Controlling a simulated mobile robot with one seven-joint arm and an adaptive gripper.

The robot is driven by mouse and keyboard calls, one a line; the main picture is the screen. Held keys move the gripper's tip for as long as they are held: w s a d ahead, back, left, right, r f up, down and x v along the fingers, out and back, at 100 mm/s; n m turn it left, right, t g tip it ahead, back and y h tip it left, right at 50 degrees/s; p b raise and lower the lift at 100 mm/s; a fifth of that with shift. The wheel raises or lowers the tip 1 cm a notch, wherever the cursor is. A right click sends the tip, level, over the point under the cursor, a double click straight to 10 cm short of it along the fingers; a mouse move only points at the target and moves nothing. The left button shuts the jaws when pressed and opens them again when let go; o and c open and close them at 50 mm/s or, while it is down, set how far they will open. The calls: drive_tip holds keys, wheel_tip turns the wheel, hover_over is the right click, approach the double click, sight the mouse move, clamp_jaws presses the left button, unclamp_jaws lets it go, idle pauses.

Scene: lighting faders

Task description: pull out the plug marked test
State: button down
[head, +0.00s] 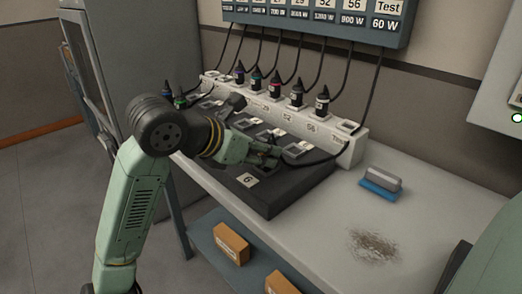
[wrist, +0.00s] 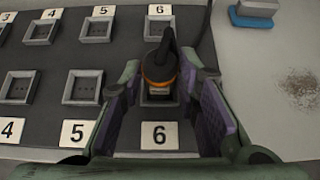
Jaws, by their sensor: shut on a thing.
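My gripper (head: 270,158) is shut on a dark plug with an orange band (wrist: 160,70), which also shows between the purple finger pads in the wrist view. The plug is upright at the front-row socket marked 6 (wrist: 160,135) on the dark block (head: 275,200). I cannot tell whether it is seated or just above. Its black cable (head: 371,95) runs up to the wall panel's right end, under the sign reading Test, 60 W (head: 387,8).
Several dark plugs with coloured bands stand in the white strip (head: 358,150), with cables to the panel. Empty numbered sockets lie left of the held plug. A blue-based brush (head: 380,184) and a dust patch (head: 373,245) are on the bench. Boxes (head: 231,243) sit below.

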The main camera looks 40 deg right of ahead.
drive_tip(key=shift+r, duration=0.3)
drive_tip(key=shift+r+p, duration=1.4)
drive_tip(key=shift+r, duration=0.7)
drive_tip(key=shift+r, duration=0.1)
